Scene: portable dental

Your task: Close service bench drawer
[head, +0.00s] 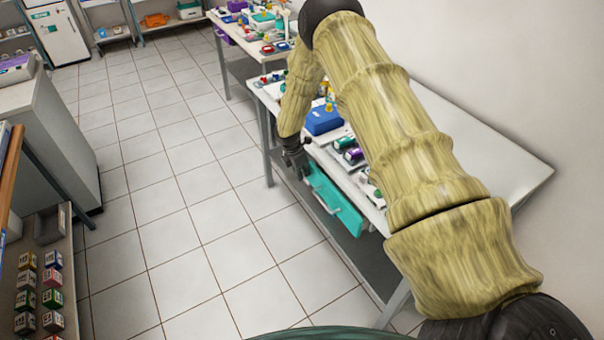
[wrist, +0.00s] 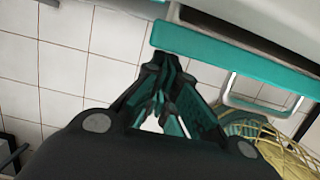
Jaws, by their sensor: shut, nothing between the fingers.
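The service bench drawer has a teal front (head: 338,205) with a pale bar handle (head: 322,203), below the white bench top (head: 480,150) in the head view. The front seems to stand out a little from the bench edge; how far is hard to tell. My gripper (head: 303,172) is at the far end of the drawer front, pointing down. In the wrist view the teal drawer front (wrist: 240,55) and its handle (wrist: 262,98) lie beyond and right of my shut, empty gripper (wrist: 163,62). The fingertips are close to the front's left end; contact cannot be told.
A blue box (head: 323,120) and several small items stand on the bench. A second table (head: 240,45) with many items is farther back. A shelf with small boxes (head: 45,290) is at left. The tiled floor (head: 190,220) between is clear.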

